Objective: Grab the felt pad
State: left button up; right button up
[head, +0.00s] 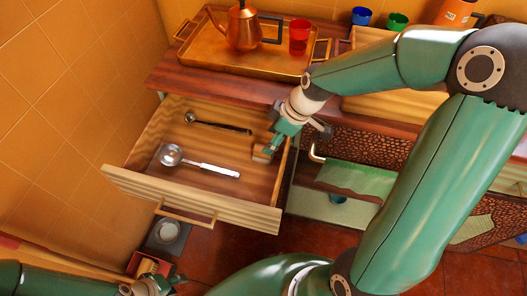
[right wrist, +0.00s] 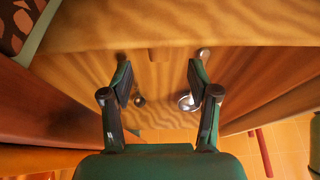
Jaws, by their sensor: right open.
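I cannot identify a felt pad for certain in either view. A small tan patch (head: 262,156) shows at the fingertips of my right gripper (head: 269,148) in the head view; I cannot tell whether it is a pad or part of the gripper. The right gripper reaches into the right end of the open wooden drawer (head: 190,197). In the right wrist view this gripper (right wrist: 160,80) is open, with bare wood between its fingers. My left gripper (head: 150,286) is low at the bottom left, partly cut off; its jaws are unclear.
A ladle (head: 205,168) and a darker long-handled utensil (head: 218,124) lie in the drawer. A tray (head: 213,64) with a copper kettle (head: 240,30) and red cup (head: 299,37) stands on the counter above. An open lower compartment (head: 335,208) is right of the drawer.

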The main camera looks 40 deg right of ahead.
jog(key=shift+x, duration=3.35)
jog(key=shift+w, duration=0.1)
grip_shut()
